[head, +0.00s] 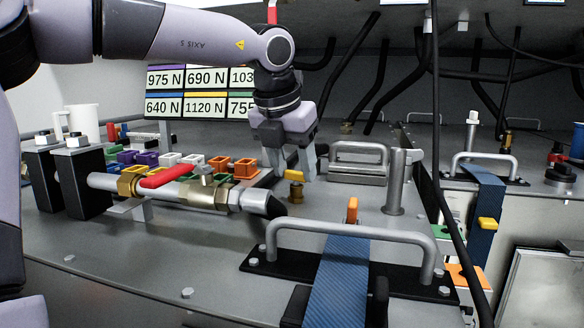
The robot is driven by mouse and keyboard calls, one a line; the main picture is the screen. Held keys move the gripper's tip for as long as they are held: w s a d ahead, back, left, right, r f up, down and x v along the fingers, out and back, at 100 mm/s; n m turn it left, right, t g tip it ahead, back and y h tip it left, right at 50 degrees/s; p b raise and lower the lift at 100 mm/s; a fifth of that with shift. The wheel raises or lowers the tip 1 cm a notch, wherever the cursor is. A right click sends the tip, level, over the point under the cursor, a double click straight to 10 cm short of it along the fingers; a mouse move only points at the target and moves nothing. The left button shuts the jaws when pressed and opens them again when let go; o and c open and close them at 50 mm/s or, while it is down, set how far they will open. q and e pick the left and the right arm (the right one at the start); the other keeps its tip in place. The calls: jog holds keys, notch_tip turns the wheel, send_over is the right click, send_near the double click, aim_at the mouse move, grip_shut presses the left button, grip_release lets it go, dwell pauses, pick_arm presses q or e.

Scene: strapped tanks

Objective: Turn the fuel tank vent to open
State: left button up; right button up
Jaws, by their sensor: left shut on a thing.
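My left gripper (294,174) points down in the middle of the head view. It is shut on the small yellow cap of a brass fitting (296,195) on the grey tank top (210,260). This fitting looks like the fuel tank vent, but no label on it can be read. The fingers hide part of the cap, and I cannot tell which way it is turned. My right gripper is out of view.
A pipe with a red lever (166,177) lies left of the gripper. Coloured square blocks (219,163) stand behind it. A handle (352,232) with a blue strap (341,275) is in front. A grey post (395,180) and a black hose (437,170) stand to the right.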

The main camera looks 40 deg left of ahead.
pick_arm(q)
jog(key=shift+d+n+y, duration=0.1)
jog(key=shift+n+y, duration=0.4)
jog(key=shift+n, duration=0.8)
jog(key=o, duration=1.1)
jog(key=shift+c, duration=0.2)
jog(key=shift+r, duration=0.1)
jog(key=v, duration=0.7)
jog(key=shift+w, duration=0.1)
